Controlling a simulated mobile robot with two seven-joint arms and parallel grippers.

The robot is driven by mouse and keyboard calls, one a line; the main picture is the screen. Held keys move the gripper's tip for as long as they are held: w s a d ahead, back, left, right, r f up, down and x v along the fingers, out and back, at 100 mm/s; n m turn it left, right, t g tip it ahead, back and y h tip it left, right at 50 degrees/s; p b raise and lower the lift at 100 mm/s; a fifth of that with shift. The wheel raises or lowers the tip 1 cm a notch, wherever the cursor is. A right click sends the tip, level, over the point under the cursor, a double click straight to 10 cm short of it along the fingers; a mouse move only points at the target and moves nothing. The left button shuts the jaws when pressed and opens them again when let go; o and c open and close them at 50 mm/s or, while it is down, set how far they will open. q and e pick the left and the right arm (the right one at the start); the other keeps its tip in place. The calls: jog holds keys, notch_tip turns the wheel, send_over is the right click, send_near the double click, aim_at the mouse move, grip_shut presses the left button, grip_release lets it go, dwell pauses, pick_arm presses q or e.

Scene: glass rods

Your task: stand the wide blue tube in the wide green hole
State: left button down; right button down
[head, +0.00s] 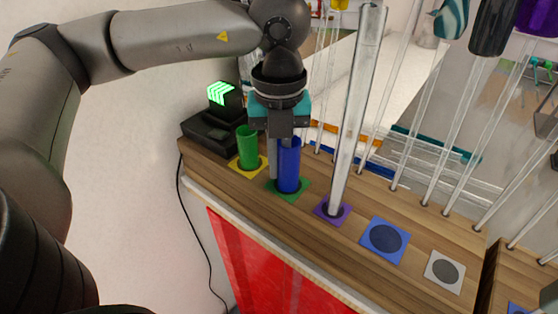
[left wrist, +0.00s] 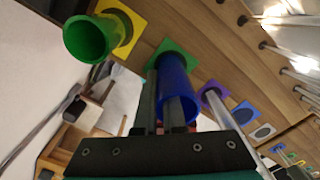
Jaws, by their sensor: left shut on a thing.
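The wide blue tube (head: 289,165) stands upright, its lower end at the green square (head: 303,192) around the green hole. In the left wrist view I look into the open top of the blue tube (left wrist: 172,80), with the green square (left wrist: 163,47) behind its lower end. My left gripper (head: 281,150) is shut on the tube's wall from above, one finger outside on the left and one inside the tube. The hole is hidden by the tube, so I cannot tell how deep it sits. My right gripper is not in view.
A green tube (head: 247,147) stands on a yellow square just left. A tall clear tube (head: 357,110) stands on a purple square (head: 321,208) to the right. Blue (head: 366,233) and white (head: 432,268) squares have empty holes. Several thin glass rods stand behind.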

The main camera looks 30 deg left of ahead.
pick_arm(q)
jog(key=shift+f, duration=0.3)
jog(key=c, duration=1.3)
grip_release()
jog(key=shift+r, duration=0.1)
jog(key=shift+r+p, duration=3.45)
jog(key=shift+r, duration=2)
